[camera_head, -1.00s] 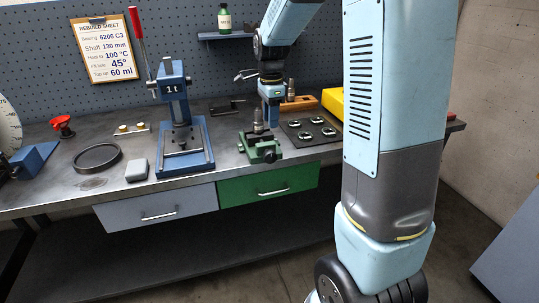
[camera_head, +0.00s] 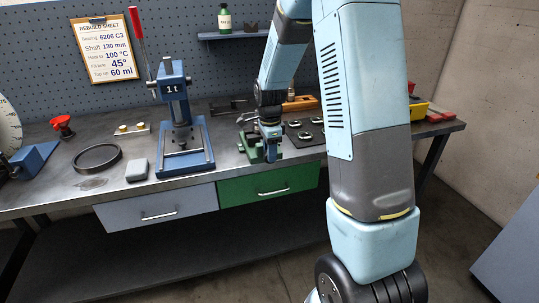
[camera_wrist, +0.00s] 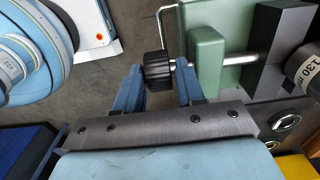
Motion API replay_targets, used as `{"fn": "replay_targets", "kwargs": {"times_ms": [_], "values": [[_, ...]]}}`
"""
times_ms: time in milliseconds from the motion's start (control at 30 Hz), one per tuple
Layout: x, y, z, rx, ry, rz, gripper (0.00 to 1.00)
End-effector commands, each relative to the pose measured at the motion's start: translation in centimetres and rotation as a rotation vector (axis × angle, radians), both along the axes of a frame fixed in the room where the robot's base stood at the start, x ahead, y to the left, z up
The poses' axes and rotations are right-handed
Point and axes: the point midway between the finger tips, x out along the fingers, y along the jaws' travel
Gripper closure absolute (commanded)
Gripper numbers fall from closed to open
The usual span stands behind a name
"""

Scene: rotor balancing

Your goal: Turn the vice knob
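The vice (camera_head: 246,147) is green and stands at the bench's front edge, partly hidden by my arm in the head view. In the wrist view its green body (camera_wrist: 208,55) is at upper centre, with a metal rod leading left to a black ribbed knob (camera_wrist: 156,65). My gripper (camera_head: 269,151) is low at the vice. In the wrist view my gripper (camera_wrist: 160,70) is open, its two blue fingers on either side of the knob. A gap shows on the right; contact on the left is unclear. A grey cylinder marked "130 mm" (camera_wrist: 304,62) is by the vice's dark jaws.
A blue press (camera_head: 180,130) stands left of the vice. A dark mat with several metal rings (camera_head: 305,134) lies to its right. A green drawer (camera_head: 268,187) is below the bench edge. A thin bent metal bar (camera_wrist: 162,25) shows near the knob.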

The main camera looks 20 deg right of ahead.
Motion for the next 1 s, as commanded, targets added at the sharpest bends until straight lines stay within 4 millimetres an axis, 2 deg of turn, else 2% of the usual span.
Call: {"fn": "replay_targets", "kwargs": {"times_ms": [167,467,867,1000], "values": [[-0.01,-0.01,-1.19,0.0,0.0,0.0,0.62],[-0.01,-0.04,-1.36,0.0,0.0,-0.001,0.62],[0.02,-0.08,-1.33,0.0,-0.001,-0.001,0.98],[0.04,0.0,-1.32,0.005,-0.001,-0.002,0.98]]}}
